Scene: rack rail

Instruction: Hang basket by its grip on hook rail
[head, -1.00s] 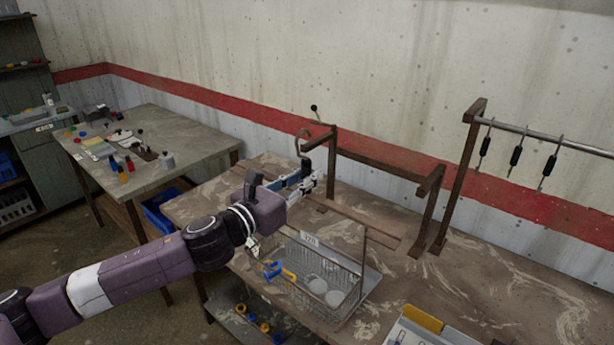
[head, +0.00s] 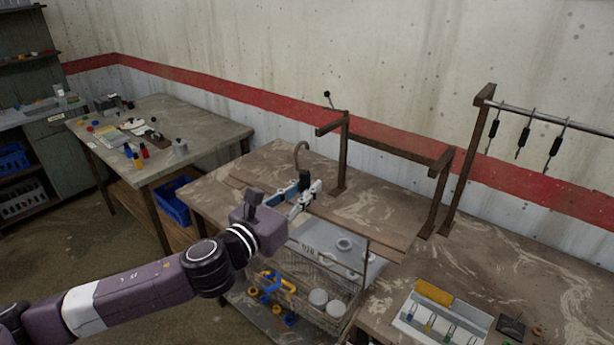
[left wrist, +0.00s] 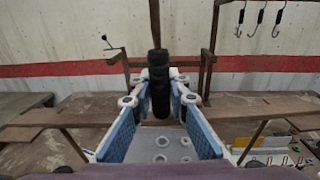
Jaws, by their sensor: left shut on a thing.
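My right gripper is not in view.
A brown wooden frame (head: 400,147) stands between the basket and the rail. A white box (head: 455,318) with a yellow part sits front right. A side table (head: 185,130) stands at left.

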